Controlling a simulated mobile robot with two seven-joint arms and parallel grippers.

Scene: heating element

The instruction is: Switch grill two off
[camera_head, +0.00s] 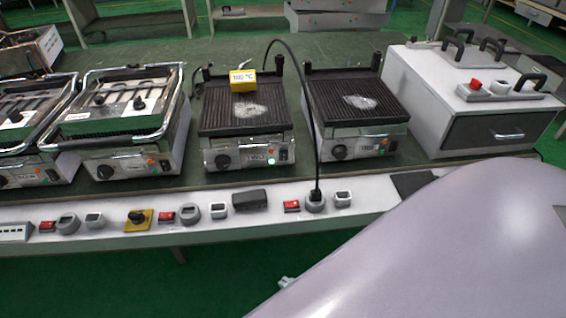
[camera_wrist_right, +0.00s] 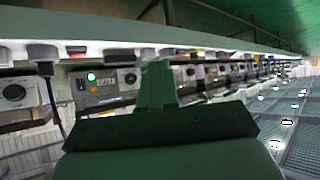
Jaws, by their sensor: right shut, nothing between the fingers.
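A grill with an open ribbed black plate (camera_head: 243,112) stands at the middle of the bench in the head view. Its front has a dark knob (camera_head: 222,161), a small label too blurred to read surely, and a lit green light (camera_head: 271,161). The lit green light also shows in the right wrist view (camera_wrist_right: 91,76), beside a knob. A similar grill (camera_head: 356,110) stands to its right, with no lit light visible. My left gripper is not in view.
A yellow block (camera_head: 243,80) marked 100 °C sits on the lit grill. A black cable (camera_head: 306,90) arches down to a socket (camera_head: 315,202) on the front strip. Two lidded grills (camera_head: 120,105) (camera_head: 22,112) stand left; a grey box (camera_head: 480,105) stands right. My arm covers the lower right.

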